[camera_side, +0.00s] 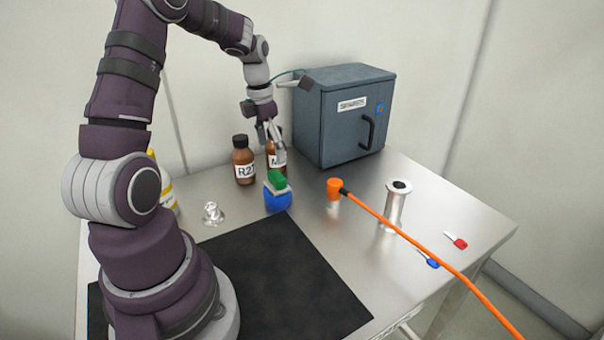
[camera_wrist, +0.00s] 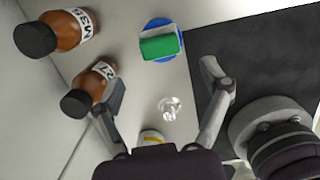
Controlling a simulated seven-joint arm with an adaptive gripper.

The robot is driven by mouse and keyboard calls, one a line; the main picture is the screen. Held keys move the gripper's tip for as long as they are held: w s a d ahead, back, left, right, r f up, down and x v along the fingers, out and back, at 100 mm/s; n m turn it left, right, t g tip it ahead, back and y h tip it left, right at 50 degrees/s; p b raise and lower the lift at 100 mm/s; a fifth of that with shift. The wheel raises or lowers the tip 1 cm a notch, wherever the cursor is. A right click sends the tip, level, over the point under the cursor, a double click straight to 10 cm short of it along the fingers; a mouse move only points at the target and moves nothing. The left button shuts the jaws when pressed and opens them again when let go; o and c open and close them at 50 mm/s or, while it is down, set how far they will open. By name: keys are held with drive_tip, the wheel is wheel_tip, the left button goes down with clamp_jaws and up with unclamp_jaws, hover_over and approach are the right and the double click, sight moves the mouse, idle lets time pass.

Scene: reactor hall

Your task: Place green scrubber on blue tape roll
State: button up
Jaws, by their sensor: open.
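The green scrubber (camera_side: 277,179), a green block with a pale edge, rests on top of the blue tape roll (camera_side: 278,201) near the back edge of the black mat. In the wrist view the scrubber (camera_wrist: 160,46) lies across the round blue roll (camera_wrist: 158,24), whose rim shows around it. My gripper (camera_side: 275,143) is above and behind them, by the brown bottles. In the wrist view my gripper (camera_wrist: 164,80) has its fingers wide apart with nothing held between them, and the scrubber lies beyond the fingertips, apart from them.
The black mat (camera_side: 285,280) is clear.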

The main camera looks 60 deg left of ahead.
drive_tip(key=s+d+r+m+y, duration=0.1)
drive_tip(key=d+r+m, duration=0.6)
drive_tip(key=r+m, duration=0.3)
drive_tip(key=s+d+m+t, duration=0.2)
drive_tip(key=d+m, duration=0.3)
drive_tip(key=m, duration=0.8)
drive_tip(key=s+d+m+t+h, duration=0.1)
drive_tip(key=s+d+m, duration=0.3)
drive_tip(key=m, duration=0.9)
drive_tip(key=shift+s+d+f+t, duration=0.3)
drive_tip(key=shift+d+t, duration=0.3)
drive_tip(key=shift+d, duration=0.55)
